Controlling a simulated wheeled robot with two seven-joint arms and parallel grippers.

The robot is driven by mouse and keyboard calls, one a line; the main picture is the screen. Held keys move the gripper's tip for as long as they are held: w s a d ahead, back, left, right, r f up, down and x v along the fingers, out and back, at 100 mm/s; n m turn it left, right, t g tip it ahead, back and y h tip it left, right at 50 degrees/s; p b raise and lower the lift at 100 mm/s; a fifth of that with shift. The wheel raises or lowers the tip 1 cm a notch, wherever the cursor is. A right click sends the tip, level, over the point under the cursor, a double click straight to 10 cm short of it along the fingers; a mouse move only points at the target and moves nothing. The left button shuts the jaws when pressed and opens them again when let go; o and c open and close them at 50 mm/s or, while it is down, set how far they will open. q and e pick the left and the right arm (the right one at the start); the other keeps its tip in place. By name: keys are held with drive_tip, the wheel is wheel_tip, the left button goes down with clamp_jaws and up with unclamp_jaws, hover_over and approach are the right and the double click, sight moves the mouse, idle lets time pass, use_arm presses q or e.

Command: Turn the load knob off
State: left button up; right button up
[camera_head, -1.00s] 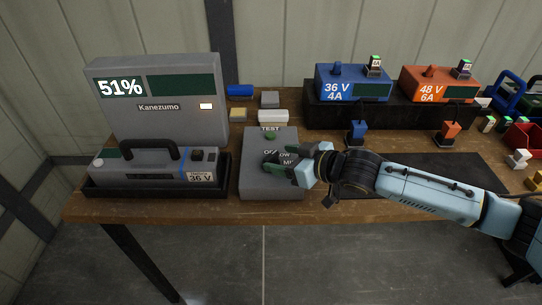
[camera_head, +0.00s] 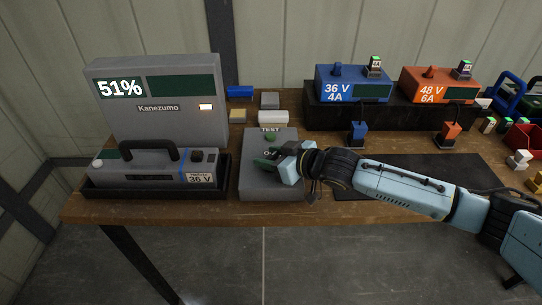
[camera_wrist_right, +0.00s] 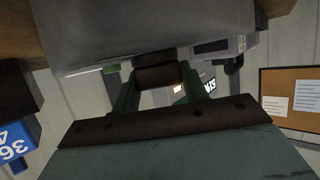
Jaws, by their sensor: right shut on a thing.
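The grey load box (camera_head: 258,188) lies on the bench, with a TEST label and a green button (camera_head: 270,137) near its back edge. My right gripper (camera_head: 274,157) reaches over its top from the right and covers most of the knob's lettering. In the right wrist view, its green fingers (camera_wrist_right: 158,82) are shut on the dark load knob (camera_wrist_right: 158,73), which stands out from the box's grey face. The knob is hidden in the head view, so I cannot read its setting. My left gripper is not in view.
The Kanezumo unit (camera_head: 160,125) shows 51%, with a 36 V battery (camera_head: 150,173) in the black tray before it. Blue (camera_head: 340,85) and orange (camera_head: 428,87) chargers stand back right. Small blocks (camera_head: 272,117) lie behind the load box. The bench's front edge is close.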

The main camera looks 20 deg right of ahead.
drive_tip(key=shift+p, duration=0.3)
drive_tip(key=shift+w+d+r+n+g+y+p, duration=0.1)
drive_tip(key=shift+n+g+y+p, duration=0.6)
drive_tip(key=shift+n+y, duration=0.2)
drive_tip(key=shift+n+g+y+p, duration=0.45)
drive_tip(key=shift+n+g+y, duration=0.3)
drive_tip(key=shift+n, duration=0.25)
drive_tip(key=shift+g, duration=0.25)
drive_tip(key=shift+n+g+y+p, duration=0.75)
drive_tip(key=shift+n+g+p, duration=0.35)
drive_tip(key=shift+n, duration=0.1)
drive_tip(key=shift+n+g+y, duration=0.3)
drive_tip(key=shift+n+g, duration=0.5)
